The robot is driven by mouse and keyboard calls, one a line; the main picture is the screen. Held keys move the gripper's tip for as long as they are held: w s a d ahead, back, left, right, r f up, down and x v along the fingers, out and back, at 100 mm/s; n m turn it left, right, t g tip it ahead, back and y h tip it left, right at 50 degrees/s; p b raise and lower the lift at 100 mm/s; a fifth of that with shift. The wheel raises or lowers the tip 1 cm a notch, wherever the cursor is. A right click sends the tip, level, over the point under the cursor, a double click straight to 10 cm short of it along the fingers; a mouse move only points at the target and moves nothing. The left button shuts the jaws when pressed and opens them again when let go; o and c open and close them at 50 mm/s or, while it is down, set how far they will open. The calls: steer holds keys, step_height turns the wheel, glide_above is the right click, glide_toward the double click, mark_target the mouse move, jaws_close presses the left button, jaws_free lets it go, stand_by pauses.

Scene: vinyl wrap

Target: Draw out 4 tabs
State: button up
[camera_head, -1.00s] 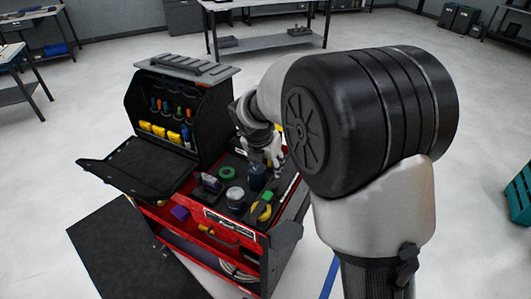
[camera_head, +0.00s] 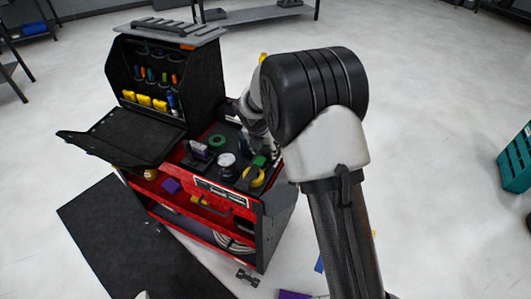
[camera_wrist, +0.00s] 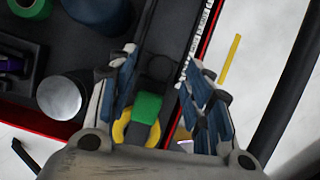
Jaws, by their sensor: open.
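A green block (camera_wrist: 147,107) lies on a yellow ring-shaped roll (camera_wrist: 122,130) on the black top of the red tool cart (camera_head: 262,206). I cannot tell any separate tabs apart. The green block also shows in the head view (camera_head: 259,161), beside the yellow roll (camera_head: 254,178). My gripper (camera_wrist: 163,80) is open over the cart top, its blue-padded fingers on either side of the green block. Nothing is seen held. In the head view my arm partly hides my gripper (camera_head: 264,145), and contact cannot be told.
A silver-topped cylinder (camera_wrist: 62,97), a blue cylinder (camera_wrist: 97,10) and a green ring (camera_wrist: 29,8) stand close by on the cart top. A black upright cabinet (camera_head: 165,75) rises behind. A yellow strip (camera_wrist: 230,57) lies on the pale floor. A teal crate (camera_head: 516,163) stands right.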

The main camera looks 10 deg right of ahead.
steer(key=shift+w+d+f, duration=0.15)
steer(key=shift+w+f, duration=0.1)
steer(key=shift+f, duration=0.4)
steer(key=shift+c, duration=0.3)
jaws_close()
